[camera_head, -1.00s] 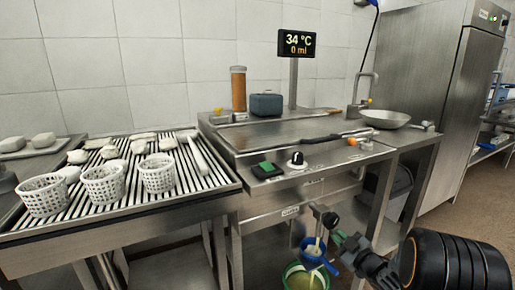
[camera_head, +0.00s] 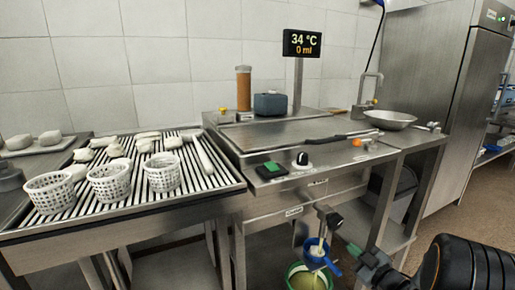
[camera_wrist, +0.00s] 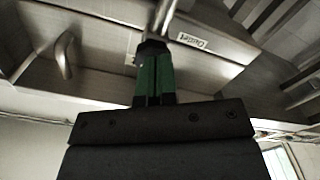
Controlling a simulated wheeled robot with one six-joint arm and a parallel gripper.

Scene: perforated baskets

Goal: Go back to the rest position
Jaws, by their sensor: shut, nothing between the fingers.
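My gripper (camera_head: 356,251) is at the lower right in the head view, with its fingers shut and empty. It is right of the drain valve (camera_head: 328,216) under the steel counter, with a small gap between them. In the wrist view my green and black fingers (camera_wrist: 154,72) are together, pointing up the picture. A steel pipe (camera_wrist: 165,14) shows just beyond them; I cannot tell how far off it is.
A blue-handled strainer (camera_head: 332,268) sits over a green bucket (camera_head: 292,268) under the valve, with a pale yellowish stream between. White perforated baskets (camera_head: 162,174) stand on a slatted drain table (camera_head: 205,192). A steel pan (camera_head: 390,119) and fridge (camera_head: 445,110) are at right.

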